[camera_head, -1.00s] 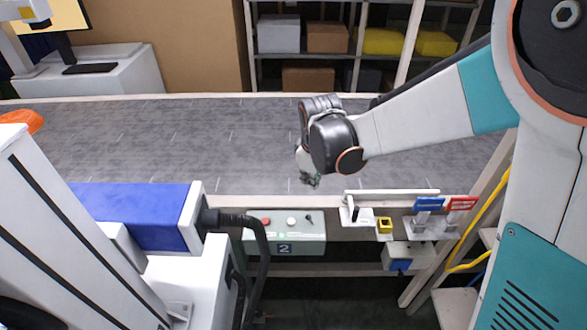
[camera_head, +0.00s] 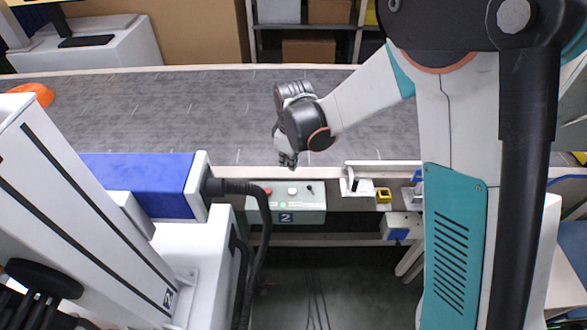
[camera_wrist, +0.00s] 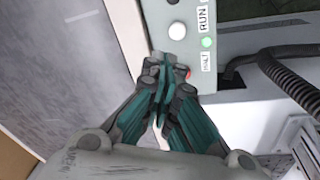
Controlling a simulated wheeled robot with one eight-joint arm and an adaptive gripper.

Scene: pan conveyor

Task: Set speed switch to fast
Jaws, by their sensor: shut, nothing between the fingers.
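A grey-green control box (camera_head: 286,204) marked "2" hangs at the near edge of the conveyor. On its top are a red button (camera_head: 268,190), a white button (camera_head: 292,190) and a small black switch (camera_head: 310,188). The wrist view shows the white button (camera_wrist: 177,31), part of the red button (camera_wrist: 187,73) by the fingertips, and the black switch (camera_wrist: 173,2) cut off at the top edge. My gripper (camera_head: 289,162) is shut and empty, just above and behind the box in the head view. The switch's setting is too small to tell.
The grey conveyor belt (camera_head: 200,115) runs behind, with an orange pan (camera_head: 33,93) at far left. A thick black cable (camera_head: 262,225) passes left of the box. A white holder (camera_head: 358,186) and a yellow block (camera_head: 383,195) stand to its right.

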